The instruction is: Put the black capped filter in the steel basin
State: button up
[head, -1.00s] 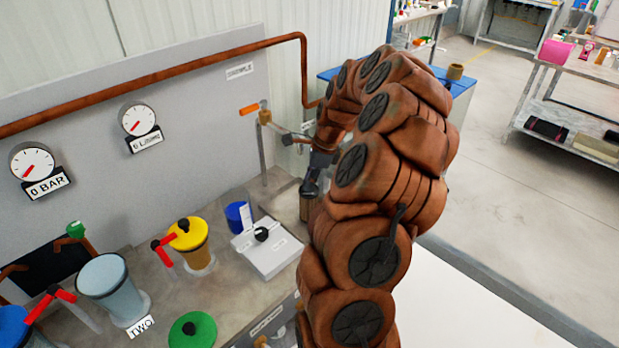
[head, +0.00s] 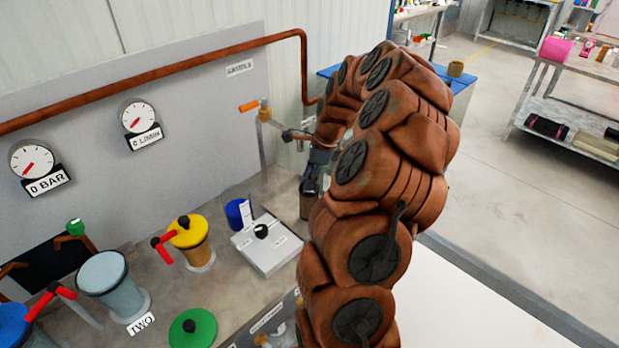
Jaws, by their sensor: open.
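My gripper (head: 311,184) is small and dark in the head view. It points down at the end of my arm and is open. A brown cylinder (head: 307,207) stands on the bench right under it; its top is hidden by my gripper. It may be the black capped filter, but I cannot see its cap clearly. I cannot tell whether the fingers touch it. I cannot make out the steel basin; my arm covers much of the bench's right side.
Left of my gripper are a grey-white box (head: 268,246), a blue cup (head: 238,214) and a yellow-capped filter (head: 191,241). A tap with an orange handle (head: 249,105) rises behind.

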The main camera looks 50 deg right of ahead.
jog(key=b+v, duration=0.2)
jog(key=v, duration=0.9)
jog(key=shift+r+b, duration=0.4)
jog(key=shift+s, duration=0.1)
jog(key=s+a+r+n+g, duration=0.1)
jog(key=s+a+n+g, duration=0.15)
jog(key=a+n, duration=1.7)
jog(key=s+a+f+n+g+h, duration=0.1)
jog(key=s+a+f+n, duration=0.2)
jog(key=s+a, duration=0.5)
jog(key=s+a+f+n+h, duration=0.1)
jog(key=s+a+f+n, duration=0.2)
jog(key=s+a, duration=0.5)
jog(key=s+n, duration=0.1)
jog(key=s, duration=0.3)
jog(key=shift+f+n+g, duration=0.35)
jog(key=shift+d, duration=0.1)
